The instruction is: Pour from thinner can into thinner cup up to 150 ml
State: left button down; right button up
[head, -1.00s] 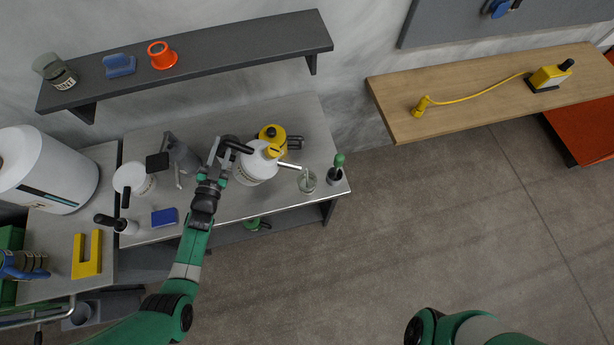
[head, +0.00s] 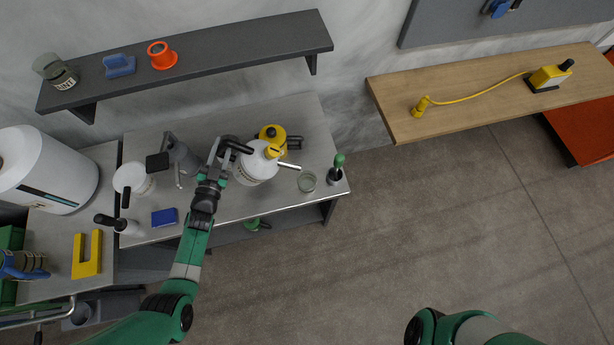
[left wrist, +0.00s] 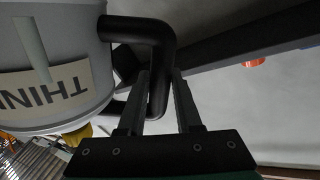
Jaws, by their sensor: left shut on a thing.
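The thinner can (head: 252,168) is white, with a yellow cap and a thin pale spout pointing right. Its label, partly readable as "THIN", shows in the left wrist view (left wrist: 45,95). My left gripper (head: 220,156) is shut on the can's black handle (left wrist: 158,60), left of the body. The can looks tilted toward the cup, by how much I cannot tell. The clear thinner cup (head: 307,182) stands near the bench's front right edge, just below and right of the spout tip. I see no stream, and its fill level is unreadable. My right gripper is out of view.
A yellow container (head: 271,133) stands close behind the can. A green-handled tool in a dark holder (head: 335,176) stands right of the cup.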

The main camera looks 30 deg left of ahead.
aim_at(223, 158)
pick_arm(q)
jog(key=shift+w+d+m+b, duration=0.2)
jog(key=shift+d+m+b, duration=0.1)
jog(key=shift+m+b, duration=0.25)
dwell(5.3)
jog(key=shift+s+a+r+n+p, duration=0.25)
jog(key=shift+a+r+n+p, duration=0.35)
jog(key=shift+n+p, duration=0.5)
jog(key=f, duration=0.1)
jog(key=f+n+b, duration=0.2)
jog(key=f, duration=0.1)
jog(key=shift+s+a+f+n, duration=0.15)
jog(key=shift+a+n, duration=0.1)
jog(key=shift+a, duration=0.15)
notch_tip(223, 158, down, 2)
jog(key=shift+f+n+b, duration=0.1)
jog(key=shift+n+b, duration=0.4)
jog(key=shift+b, duration=0.6)
jog(key=s+a+r+p, duration=0.2)
jog(key=a, duration=0.5)
jog(key=shift+s, duration=0.3)
